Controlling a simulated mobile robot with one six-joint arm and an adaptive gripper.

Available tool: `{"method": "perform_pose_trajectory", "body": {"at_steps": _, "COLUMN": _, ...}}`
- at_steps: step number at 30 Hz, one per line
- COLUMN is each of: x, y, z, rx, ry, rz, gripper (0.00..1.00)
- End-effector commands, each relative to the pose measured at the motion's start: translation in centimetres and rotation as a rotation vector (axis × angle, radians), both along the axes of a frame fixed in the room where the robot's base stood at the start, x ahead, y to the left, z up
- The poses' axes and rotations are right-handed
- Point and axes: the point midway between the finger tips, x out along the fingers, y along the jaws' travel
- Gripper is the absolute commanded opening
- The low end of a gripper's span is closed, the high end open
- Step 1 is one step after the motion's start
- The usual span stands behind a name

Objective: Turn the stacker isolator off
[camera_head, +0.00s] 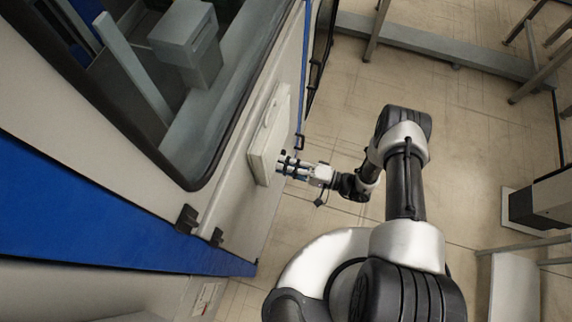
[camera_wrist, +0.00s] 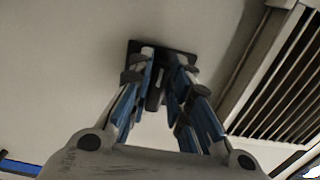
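The stacker isolator shows in the wrist view as a dark square plate (camera_wrist: 133,46) with a black handle (camera_wrist: 155,94) on a pale panel. My gripper (camera_wrist: 163,68) reaches up to it, with one blue-padded finger on each side of the handle. The fingers converge towards their tips and hide much of the plate. I cannot tell whether the pads touch the handle. The isolator is hidden there.
A slatted vent (camera_wrist: 283,85) is right of the isolator in the wrist view. The machine's window frame (camera_head: 200,180) and blue band (camera_head: 110,215) are at the left in the head view. Open floor (camera_head: 470,130) lies to the right, with grey frames beyond.

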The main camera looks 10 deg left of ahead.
Motion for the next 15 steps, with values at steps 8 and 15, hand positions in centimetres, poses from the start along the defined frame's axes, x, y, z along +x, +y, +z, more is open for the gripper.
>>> {"method": "perform_pose_trajectory", "body": {"at_steps": 8, "x": -0.01, "y": 0.00, "z": 0.02, "rx": 0.000, "ry": 0.000, "rz": 0.001, "gripper": 0.36}}
{"method": "perform_pose_trajectory", "body": {"at_steps": 15, "x": -0.02, "y": 0.00, "z": 0.02, "rx": 0.000, "ry": 0.001, "rz": 0.001, "gripper": 0.36}}
